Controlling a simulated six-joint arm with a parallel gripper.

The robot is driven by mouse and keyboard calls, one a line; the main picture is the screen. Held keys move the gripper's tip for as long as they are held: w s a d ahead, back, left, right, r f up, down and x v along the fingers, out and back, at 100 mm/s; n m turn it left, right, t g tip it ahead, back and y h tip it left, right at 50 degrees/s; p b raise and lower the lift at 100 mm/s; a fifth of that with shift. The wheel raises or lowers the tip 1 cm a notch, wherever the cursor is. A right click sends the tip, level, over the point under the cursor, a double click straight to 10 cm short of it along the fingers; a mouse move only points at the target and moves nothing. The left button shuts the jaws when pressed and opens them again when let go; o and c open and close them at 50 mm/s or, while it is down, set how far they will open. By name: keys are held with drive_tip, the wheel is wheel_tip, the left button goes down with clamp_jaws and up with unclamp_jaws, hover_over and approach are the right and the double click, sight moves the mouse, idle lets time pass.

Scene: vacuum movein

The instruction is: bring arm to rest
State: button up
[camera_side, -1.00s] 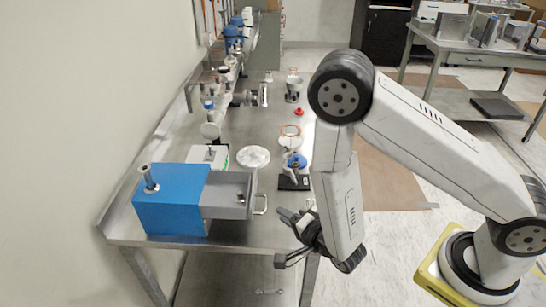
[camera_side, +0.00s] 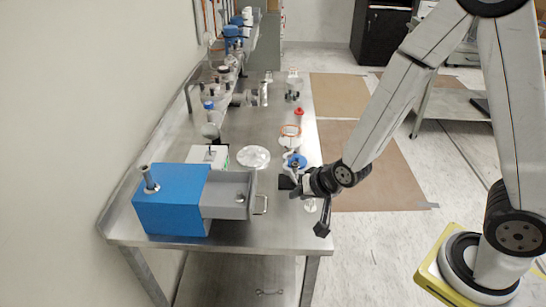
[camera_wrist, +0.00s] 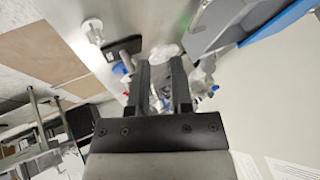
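My gripper (camera_side: 299,188) is at the right edge of the steel table (camera_side: 235,229) in the side view, just in front of the black-based stand with a blue top (camera_side: 297,160). In the wrist view, my gripper's two dark fingers (camera_wrist: 162,78) stand apart with a gap between them. I see nothing held between them. My arm is bent high, with its upper joint at the top edge of the side view.
A blue box (camera_side: 171,200) with a grey open drawer (camera_side: 228,190) stands at the table's near left. A white round dish (camera_side: 253,157), a red-capped item (camera_side: 299,112) and glassware lie farther back.

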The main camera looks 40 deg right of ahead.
drive_tip(key=s+d+r+n+g, duration=0.4)
drive_tip(key=s+d+r+n, duration=0.1)
drive_tip(key=s, duration=0.3)
drive_tip(key=shift+d+r+n+g+h, duration=0.3)
drive_tip(key=shift+d+r+n+g, duration=0.1)
drive_tip(key=shift+n, duration=0.5)
